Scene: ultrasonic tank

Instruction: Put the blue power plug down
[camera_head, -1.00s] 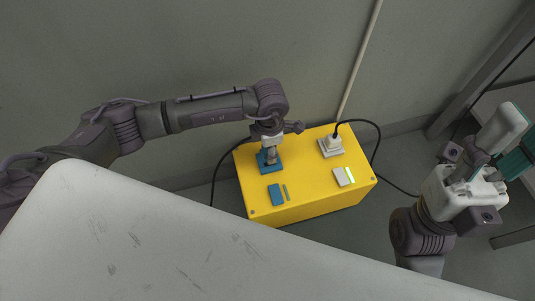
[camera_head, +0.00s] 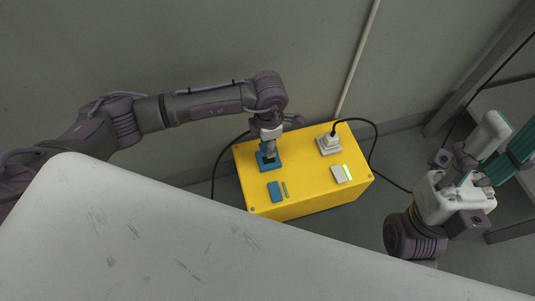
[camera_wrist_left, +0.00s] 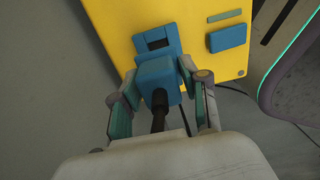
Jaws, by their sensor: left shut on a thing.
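The blue power plug (camera_wrist_left: 157,80) is between the fingers of my left gripper (camera_wrist_left: 155,100) in the left wrist view, its black cable running back toward the palm. Beyond it is the blue socket (camera_wrist_left: 157,41) on the yellow box, with a dark recess showing. In the head view my left gripper (camera_head: 268,153) is right over the blue socket (camera_head: 275,164) and mostly hides the plug. I cannot tell whether the plug touches the socket. My right gripper (camera_head: 497,152) is at the far right, fingers apart with a gap between them, away from the box.
The yellow box (camera_head: 310,190) stands against the wall. It carries a white socket with a white plug (camera_head: 330,141), a blue switch (camera_head: 274,192) and a white switch beside a lit green bar (camera_head: 347,172). Black cables loop behind. A scratched white surface (camera_head: 180,240) fills the foreground.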

